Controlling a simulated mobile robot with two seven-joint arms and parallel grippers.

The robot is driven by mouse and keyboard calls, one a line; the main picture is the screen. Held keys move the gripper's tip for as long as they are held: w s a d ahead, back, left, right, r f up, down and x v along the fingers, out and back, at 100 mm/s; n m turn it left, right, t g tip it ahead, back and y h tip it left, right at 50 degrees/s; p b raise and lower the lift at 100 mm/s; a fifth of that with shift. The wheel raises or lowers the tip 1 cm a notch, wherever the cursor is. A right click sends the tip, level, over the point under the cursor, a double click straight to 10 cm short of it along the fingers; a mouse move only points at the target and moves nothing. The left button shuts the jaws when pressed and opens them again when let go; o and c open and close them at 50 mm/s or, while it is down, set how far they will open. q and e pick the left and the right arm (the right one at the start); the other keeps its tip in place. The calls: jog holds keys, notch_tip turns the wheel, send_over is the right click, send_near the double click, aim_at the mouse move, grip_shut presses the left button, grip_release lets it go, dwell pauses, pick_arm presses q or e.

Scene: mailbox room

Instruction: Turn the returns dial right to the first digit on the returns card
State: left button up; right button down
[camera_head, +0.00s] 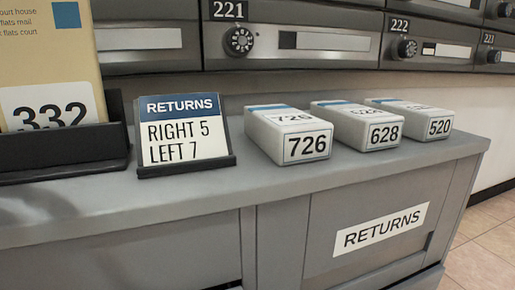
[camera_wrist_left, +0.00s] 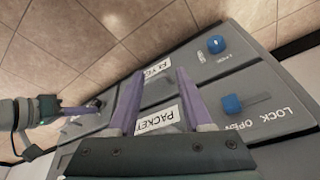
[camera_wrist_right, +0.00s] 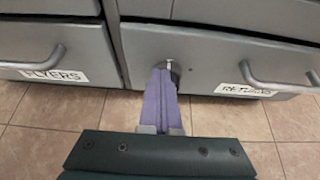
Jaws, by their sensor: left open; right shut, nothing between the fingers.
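The returns card (camera_head: 183,132) stands on the grey counter in the head view and reads RIGHT 5, LEFT 7. In the right wrist view, a round dial (camera_wrist_right: 175,68) with a pale mark above it sits on the drawer front left of the RETURNS label (camera_wrist_right: 245,90). My right gripper (camera_wrist_right: 160,72) is shut with its purple fingertips at the dial, hiding much of it. I cannot tell whether they touch, and its digits are unreadable. Neither gripper shows in the head view.
Boxes marked 726 (camera_head: 288,133), 628 (camera_head: 362,125) and 520 (camera_head: 412,118) stand on the counter. Blue knobs (camera_wrist_left: 231,104) (camera_wrist_left: 216,44) show in the left wrist view. Tiled floor (camera_wrist_right: 90,125) is clear below.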

jog(key=shift+d, duration=0.15)
jog(key=shift+w+d+r, duration=0.1)
jog(key=shift+d, duration=0.05)
jog(key=shift+w+d, duration=0.2)
jog(key=shift+d, duration=0.75)
jog(key=shift+w, duration=0.1)
jog(key=s+d, duration=0.2)
jog(key=s, duration=0.3)
jog(key=shift+s+r, duration=0.25)
jog(key=shift+s, duration=0.05)
dwell(0.4)
